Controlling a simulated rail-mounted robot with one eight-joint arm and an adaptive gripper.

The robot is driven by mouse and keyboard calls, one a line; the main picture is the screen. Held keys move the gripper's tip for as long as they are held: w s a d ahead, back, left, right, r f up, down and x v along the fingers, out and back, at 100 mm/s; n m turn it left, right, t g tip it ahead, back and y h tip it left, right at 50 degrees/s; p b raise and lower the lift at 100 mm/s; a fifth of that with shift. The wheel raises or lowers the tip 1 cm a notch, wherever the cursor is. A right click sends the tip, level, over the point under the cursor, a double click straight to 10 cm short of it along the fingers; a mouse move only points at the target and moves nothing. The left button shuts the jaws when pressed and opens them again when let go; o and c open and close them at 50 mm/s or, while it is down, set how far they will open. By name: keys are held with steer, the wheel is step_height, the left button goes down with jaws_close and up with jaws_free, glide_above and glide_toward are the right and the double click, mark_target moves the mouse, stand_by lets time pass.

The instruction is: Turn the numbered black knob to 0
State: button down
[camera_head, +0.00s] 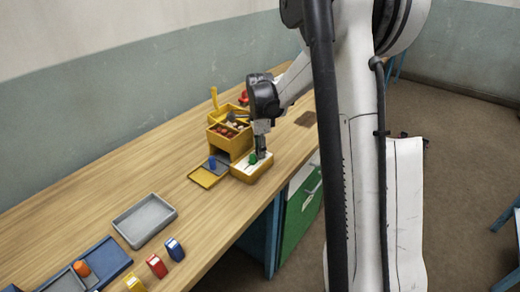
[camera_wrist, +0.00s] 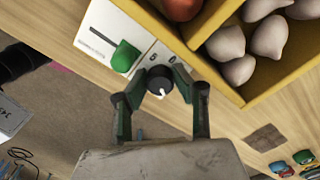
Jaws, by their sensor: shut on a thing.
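The black knob (camera_wrist: 160,80) sits on the white-topped panel in the wrist view, with a white pointer mark on its side facing my gripper. My gripper (camera_wrist: 161,84) is shut on the knob, one finger on either side. A green slider handle (camera_wrist: 125,56) stands beside the knob, at the end of a dark slot. In the head view my gripper (camera_head: 261,152) points down onto the yellow box (camera_head: 250,175); the knob is hidden there.
A yellow compartment crate (camera_head: 222,143) with round items stands right behind the box. A small yellow tray (camera_head: 204,178) with a blue piece lies to its left. A grey tray (camera_head: 145,220), a blue tray (camera_head: 112,262) and small coloured blocks (camera_head: 157,266) lie nearer. Bare tabletop lies between.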

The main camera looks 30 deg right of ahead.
steer(key=shift+n, duration=0.4)
steer(key=n+b, duration=0.2)
steer(key=n, duration=0.2)
steer(key=shift+f+n+b, duration=0.1)
steer(key=shift+n+b, duration=0.2)
steer(key=shift+b, duration=0.05)
steer(key=n+b, duration=0.1)
steer(key=n, duration=0.4)
steer(key=shift+b, duration=0.35)
steer(key=n+b, duration=0.1)
steer(key=n, duration=0.4)
steer(key=shift+n, duration=0.4)
steer(key=n+b, duration=0.1)
steer(key=n, duration=0.3)
steer(key=shift+n, duration=0.3)
steer(key=c, duration=1.4)
jaws_free()
